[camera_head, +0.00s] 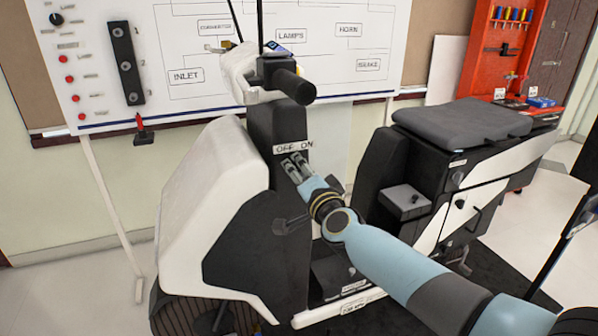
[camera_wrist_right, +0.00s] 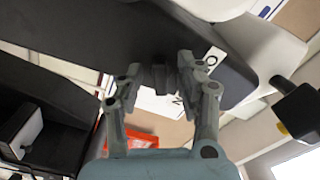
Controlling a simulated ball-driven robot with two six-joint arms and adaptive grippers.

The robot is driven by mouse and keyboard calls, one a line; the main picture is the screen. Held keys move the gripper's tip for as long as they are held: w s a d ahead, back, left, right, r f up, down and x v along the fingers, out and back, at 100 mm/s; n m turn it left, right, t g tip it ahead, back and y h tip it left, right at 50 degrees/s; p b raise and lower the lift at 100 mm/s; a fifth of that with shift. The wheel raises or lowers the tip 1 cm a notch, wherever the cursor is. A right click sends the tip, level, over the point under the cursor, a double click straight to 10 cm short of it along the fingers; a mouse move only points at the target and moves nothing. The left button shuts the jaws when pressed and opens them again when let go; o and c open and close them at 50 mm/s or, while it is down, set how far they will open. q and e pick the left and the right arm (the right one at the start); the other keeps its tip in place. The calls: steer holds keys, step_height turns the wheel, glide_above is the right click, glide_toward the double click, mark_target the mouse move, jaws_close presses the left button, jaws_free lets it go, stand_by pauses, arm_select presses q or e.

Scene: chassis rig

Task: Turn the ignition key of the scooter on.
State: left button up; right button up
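The scooter's black column (camera_head: 277,127) carries a white label (camera_head: 293,147) reading OFF and ON. My right gripper (camera_head: 292,163) is at the column just below this label. In the right wrist view its two fingers (camera_wrist_right: 159,72) stand on either side of a small dark grey piece, probably the ignition key (camera_wrist_right: 158,78), close to the label (camera_wrist_right: 208,62). The fingers are partly closed; whether they press on the piece cannot be made out. The key's turn position is not clear, and the gripper covers it in the head view. My left gripper is not in view.
The handlebar grip (camera_head: 293,86) juts out above the column. The white front shield (camera_head: 212,185) is left of my gripper, and the black seat (camera_head: 462,122) is to the right. A wiring board (camera_head: 180,40) stands behind, with a red tool cabinet (camera_head: 478,50) at the back right.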

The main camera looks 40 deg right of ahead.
steer(key=v, duration=1.2)
